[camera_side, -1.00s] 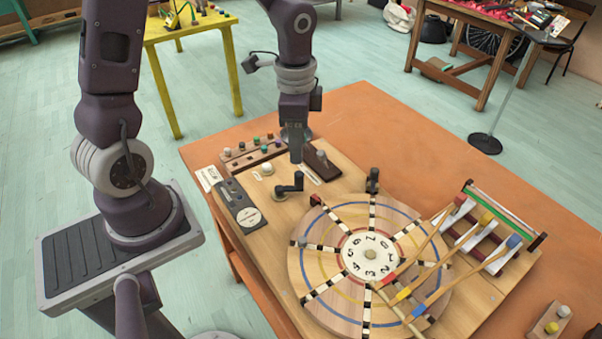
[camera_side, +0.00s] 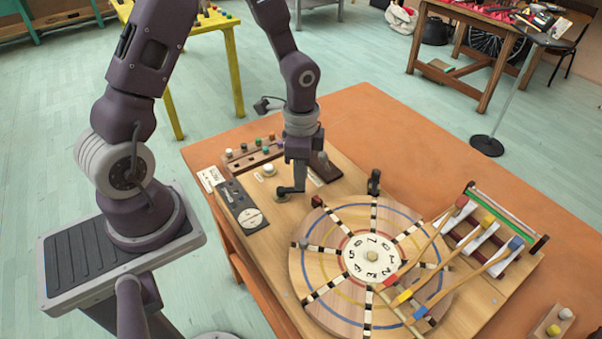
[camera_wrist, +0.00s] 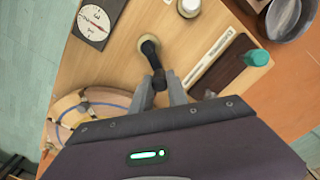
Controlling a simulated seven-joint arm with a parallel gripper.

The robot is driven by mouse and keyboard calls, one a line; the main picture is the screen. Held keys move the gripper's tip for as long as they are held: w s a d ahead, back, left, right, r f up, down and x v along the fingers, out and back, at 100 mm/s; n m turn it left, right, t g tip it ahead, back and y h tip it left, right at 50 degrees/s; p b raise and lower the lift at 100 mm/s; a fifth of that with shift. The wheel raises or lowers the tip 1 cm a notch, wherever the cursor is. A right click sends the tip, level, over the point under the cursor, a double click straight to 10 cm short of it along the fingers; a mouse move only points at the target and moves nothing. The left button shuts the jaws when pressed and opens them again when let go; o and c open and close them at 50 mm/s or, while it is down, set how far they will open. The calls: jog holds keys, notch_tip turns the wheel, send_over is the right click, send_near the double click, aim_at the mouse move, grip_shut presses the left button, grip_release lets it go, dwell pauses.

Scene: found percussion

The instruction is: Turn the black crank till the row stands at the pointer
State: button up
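The black crank (camera_side: 281,196) stands on the wooden board, left of the numbered round disc (camera_side: 318,262). In the wrist view its hub (camera_wrist: 149,46) is up ahead, and its arm runs down to the handle between my fingers. My gripper (camera_side: 299,184) is low over the crank's handle end and hides the handle in the side view. In the wrist view my gripper (camera_wrist: 160,82) has one finger on each side of the dark handle, with no clear gap, and looks shut on it. Rows of dark and light blocks cross the disc. A small black post (camera_side: 374,182) stands at its far edge.
A dial panel (camera_side: 243,207) lies left of the crank, with a white knob (camera_side: 269,170) behind it. A rack of coloured pegs (camera_side: 252,154) is at the back. Three mallets (camera_side: 463,267) reach over the disc's right side. A dark slab (camera_side: 327,167) lies behind my gripper.

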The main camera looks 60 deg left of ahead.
grip_shut()
jog(key=shift+w+a+n, duration=0.1)
jog(key=shift+n, duration=0.2)
jog(key=shift+w+a+n, duration=0.15)
jog(key=shift+a+n, duration=0.2)
jog(key=shift+n, duration=0.55)
jog(key=shift+w+a+n, duration=0.1)
jog(key=shift+a+n, duration=0.25)
jog(key=shift+n, duration=0.5)
jog(key=shift+a+n, duration=0.3)
jog(key=shift+n, duration=0.55)
jog(key=o, duration=0.8)
grip_release()
